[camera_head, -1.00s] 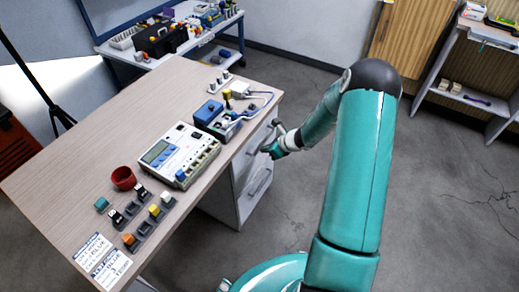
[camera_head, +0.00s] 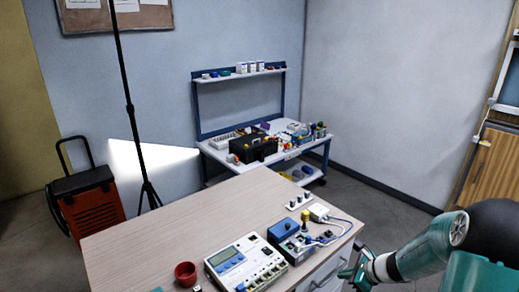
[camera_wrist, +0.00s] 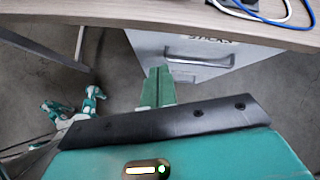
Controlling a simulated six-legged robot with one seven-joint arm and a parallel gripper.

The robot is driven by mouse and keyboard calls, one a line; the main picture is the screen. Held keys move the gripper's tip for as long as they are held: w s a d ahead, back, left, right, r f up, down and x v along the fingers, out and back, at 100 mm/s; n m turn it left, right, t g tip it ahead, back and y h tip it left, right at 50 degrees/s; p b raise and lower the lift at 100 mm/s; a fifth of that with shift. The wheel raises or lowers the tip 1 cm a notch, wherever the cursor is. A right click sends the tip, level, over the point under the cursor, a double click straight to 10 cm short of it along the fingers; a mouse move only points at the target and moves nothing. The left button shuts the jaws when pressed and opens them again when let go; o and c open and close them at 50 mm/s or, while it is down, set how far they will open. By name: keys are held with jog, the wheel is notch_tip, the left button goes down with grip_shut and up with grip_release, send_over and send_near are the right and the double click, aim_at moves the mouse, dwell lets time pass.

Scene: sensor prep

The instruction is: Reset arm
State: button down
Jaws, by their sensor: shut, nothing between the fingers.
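My gripper (camera_wrist: 157,86) shows in the wrist view with its green fingers together and nothing between them. It points at the white drawer front (camera_wrist: 200,58) under the table edge and looks apart from the handle (camera_wrist: 200,57). In the head view my gripper (camera_head: 352,274) is small, at the right front edge of the wooden table, with my teal arm at the lower right. The fingertips are too small there to make out.
The wooden table (camera_head: 165,215) carries a meter box (camera_head: 245,262), a blue device (camera_head: 290,238) with cables and a red cup (camera_head: 185,273). A workbench (camera_head: 215,152) stands behind. A black tripod (camera_head: 147,190) and red case (camera_head: 92,208) are at left. Open floor lies right of the table.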

jog(key=s+a+r+n+g+h, duration=0.1)
jog(key=s+a+r+n, duration=0.4)
jog(key=r, duration=0.3)
jog(key=s+a+r+n+g+h, duration=0.1)
jog(key=s+a+r+n, duration=0.3)
jog(key=a+r+n, duration=0.4)
jog(key=s+r+n+h, duration=0.2)
jog(key=s+r+n, duration=0.3)
jog(key=s, duration=0.3)
jog(key=s+r+n+t+h, duration=0.1)
jog(key=s+r+n, duration=0.4)
jog(key=s, duration=0.3)
jog(key=shift+s+r+n+h, duration=0.25)
jog(key=shift+n+h, duration=0.15)
jog(key=shift+n, duration=0.4)
